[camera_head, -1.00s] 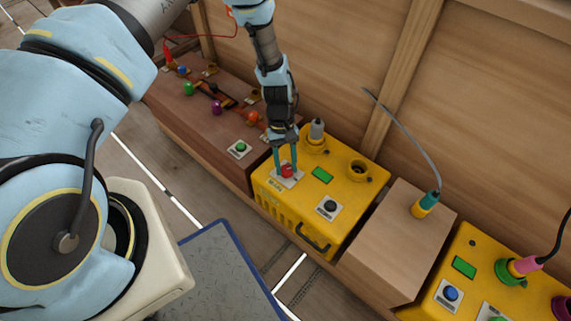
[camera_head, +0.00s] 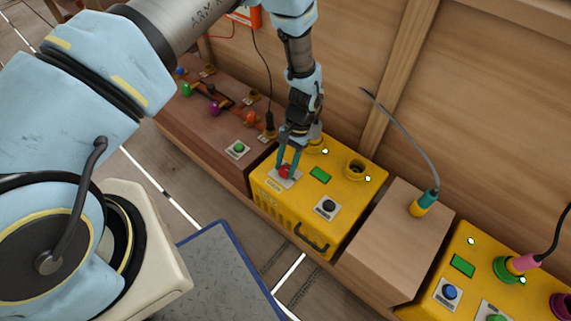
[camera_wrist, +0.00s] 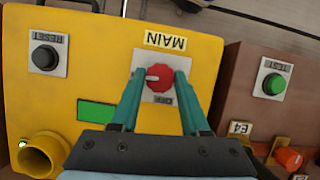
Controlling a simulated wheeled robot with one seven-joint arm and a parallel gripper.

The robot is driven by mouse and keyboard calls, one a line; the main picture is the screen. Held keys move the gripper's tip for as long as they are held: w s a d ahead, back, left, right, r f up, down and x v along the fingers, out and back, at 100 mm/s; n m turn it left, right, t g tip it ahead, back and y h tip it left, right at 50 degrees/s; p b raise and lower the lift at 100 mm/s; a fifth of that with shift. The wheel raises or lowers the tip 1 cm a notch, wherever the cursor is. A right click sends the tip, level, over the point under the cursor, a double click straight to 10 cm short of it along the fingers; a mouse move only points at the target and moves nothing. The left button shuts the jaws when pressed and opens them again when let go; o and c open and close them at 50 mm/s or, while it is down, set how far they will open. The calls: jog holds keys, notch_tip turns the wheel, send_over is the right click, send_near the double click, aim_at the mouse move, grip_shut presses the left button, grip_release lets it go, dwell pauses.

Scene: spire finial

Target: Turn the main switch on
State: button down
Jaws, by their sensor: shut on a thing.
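The main switch (camera_wrist: 159,78) is a red rotary knob on a white plate labelled MAIN, on top of a yellow box (camera_head: 285,220). It also shows in the head view (camera_head: 285,171). My gripper (camera_head: 287,169) points down at it, with teal fingers (camera_wrist: 158,95) on either side of the knob, shut on it. In the wrist view a white mark on the knob points left, and the label by the plate's lower edge is partly hidden by a finger. Small green lights (camera_head: 325,151) glow on the yellow box.
The yellow box also has a black RESET button (camera_wrist: 45,57), a green display (camera_wrist: 97,111) and round sockets (camera_head: 355,168). A brown panel with a green button (camera_head: 238,149) stands left. A wooden block (camera_head: 398,225) and a second yellow box (camera_head: 470,275) stand right.

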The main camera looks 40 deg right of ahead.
jog(key=shift+m+t, duration=0.3)
jog(key=shift+m, duration=0.3)
jog(key=shift+c, duration=2)
grip_release()
jog(key=v, duration=1.1)
jog(key=shift+p, duration=0.45)
jog(key=shift+w, duration=0.1)
